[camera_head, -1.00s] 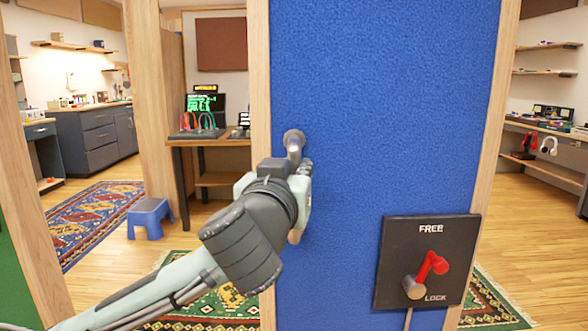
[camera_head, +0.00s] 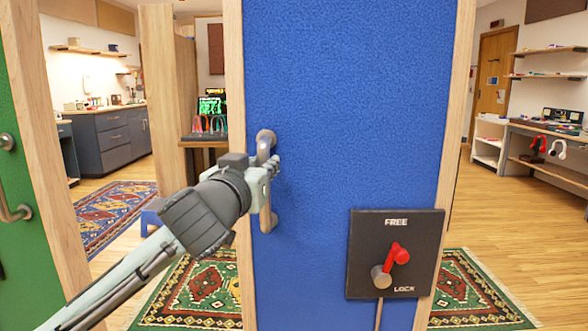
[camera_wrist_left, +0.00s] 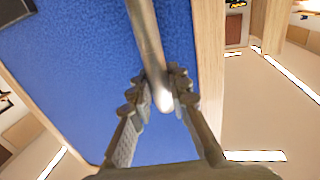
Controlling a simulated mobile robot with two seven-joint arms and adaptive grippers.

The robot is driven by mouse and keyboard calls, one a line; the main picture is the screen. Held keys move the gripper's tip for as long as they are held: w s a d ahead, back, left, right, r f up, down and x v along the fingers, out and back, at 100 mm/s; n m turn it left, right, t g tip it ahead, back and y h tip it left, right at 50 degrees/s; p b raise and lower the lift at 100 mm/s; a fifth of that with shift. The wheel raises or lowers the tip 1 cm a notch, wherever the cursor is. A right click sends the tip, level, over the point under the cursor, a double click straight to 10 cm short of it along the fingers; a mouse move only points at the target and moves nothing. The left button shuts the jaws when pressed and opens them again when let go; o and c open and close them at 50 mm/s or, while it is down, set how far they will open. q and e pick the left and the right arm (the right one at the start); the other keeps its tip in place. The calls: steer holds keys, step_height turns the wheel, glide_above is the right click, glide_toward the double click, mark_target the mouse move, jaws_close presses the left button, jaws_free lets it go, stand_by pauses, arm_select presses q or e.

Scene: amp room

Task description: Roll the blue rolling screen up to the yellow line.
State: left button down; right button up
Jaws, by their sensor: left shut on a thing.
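The blue rolling screen (camera_head: 345,120) stands upright in a pale wooden frame and fills the middle of the head view. My left gripper (camera_head: 270,170) is shut on its metal handle (camera_head: 265,141) near the screen's left edge. In the left wrist view the fingers (camera_wrist_left: 160,92) sit on both sides of the handle bar (camera_wrist_left: 145,35), with the blue panel behind. A black plate (camera_head: 365,235) marked FREE above and LOCK below carries a red-gripped lever (camera_head: 398,254) at the lower right of the screen. The yellow line and the screen's base are not in view. My right gripper is not in view.
A green panel (camera_head: 28,185) with metal handles stands close at the left. Patterned rugs (camera_head: 195,290) lie on the wooden floor. Behind are a desk with a monitor (camera_head: 210,105), grey cabinets (camera_head: 108,140) and a right-hand workbench (camera_head: 545,130). Floor is open at the right (camera_head: 500,225).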

arm_select(q)
steer(key=a+p, duration=0.1)
steer(key=a, duration=1.7)
steer(key=shift+a+p, duration=0.35)
steer(key=shift+a, duration=0.05)
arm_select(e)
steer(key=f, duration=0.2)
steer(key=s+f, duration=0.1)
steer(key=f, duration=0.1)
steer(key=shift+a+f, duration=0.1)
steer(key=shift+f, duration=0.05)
arm_select(q)
steer(key=c, duration=1.4)
jaws_free()
steer(key=shift+a, duration=0.15)
steer(key=shift+c, duration=0.2)
steer(key=shift+s, duration=0.1)
steer(key=s+a, duration=0.2)
steer(key=s, duration=0.9)
steer(key=shift+s, duration=0.3)
steer(key=shift+a, duration=0.1)
steer(key=shift+f, duration=0.1)
